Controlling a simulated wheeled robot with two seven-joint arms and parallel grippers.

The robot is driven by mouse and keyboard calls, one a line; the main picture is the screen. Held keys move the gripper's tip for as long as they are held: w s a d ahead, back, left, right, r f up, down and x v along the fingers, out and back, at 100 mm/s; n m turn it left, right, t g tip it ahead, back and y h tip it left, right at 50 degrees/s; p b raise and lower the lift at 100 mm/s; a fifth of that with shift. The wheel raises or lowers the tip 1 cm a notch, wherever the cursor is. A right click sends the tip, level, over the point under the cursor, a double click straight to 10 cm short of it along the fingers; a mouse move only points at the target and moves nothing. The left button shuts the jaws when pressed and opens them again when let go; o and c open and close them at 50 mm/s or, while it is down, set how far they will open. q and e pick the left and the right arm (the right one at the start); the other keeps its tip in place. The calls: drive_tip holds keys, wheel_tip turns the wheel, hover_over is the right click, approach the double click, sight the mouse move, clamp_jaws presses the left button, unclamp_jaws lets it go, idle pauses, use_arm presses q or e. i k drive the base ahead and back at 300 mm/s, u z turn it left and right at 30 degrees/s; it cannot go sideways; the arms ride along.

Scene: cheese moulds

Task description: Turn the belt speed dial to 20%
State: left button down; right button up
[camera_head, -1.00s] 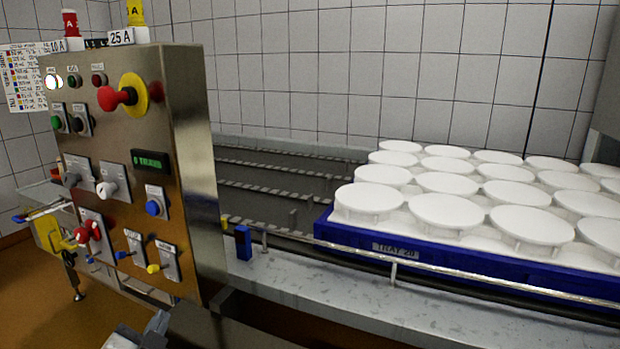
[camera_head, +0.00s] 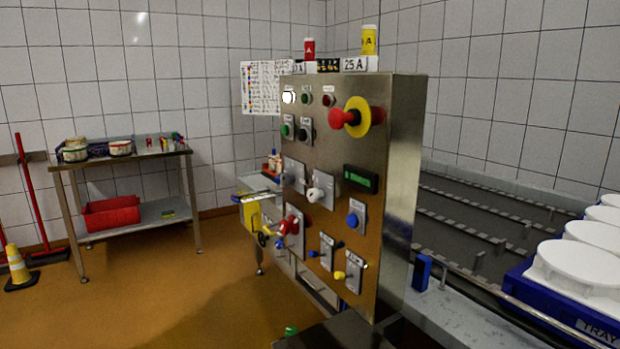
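The steel control panel (camera_head: 338,130) stands in the middle of the head view, its front face turned to the left. On it are a white knob (camera_head: 315,195) and a grey knob (camera_head: 293,179), each on a pale plate. A small dark display with green text (camera_head: 361,179) is right of the white knob. The labels are too small to read, so I cannot tell which knob is the belt speed dial or its setting. Neither of my grippers is in view.
The panel also carries a red emergency button (camera_head: 344,118), a red handle (camera_head: 289,225), a blue button (camera_head: 352,220) and small blue and yellow levers. A conveyor (camera_head: 480,225) with a blue tray (camera_head: 560,304) of white moulds is at right. A steel table (camera_head: 172,211) stands at left; orange floor lies between.

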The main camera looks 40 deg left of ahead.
sight(285, 180)
drive_tip(key=u, duration=1.3)
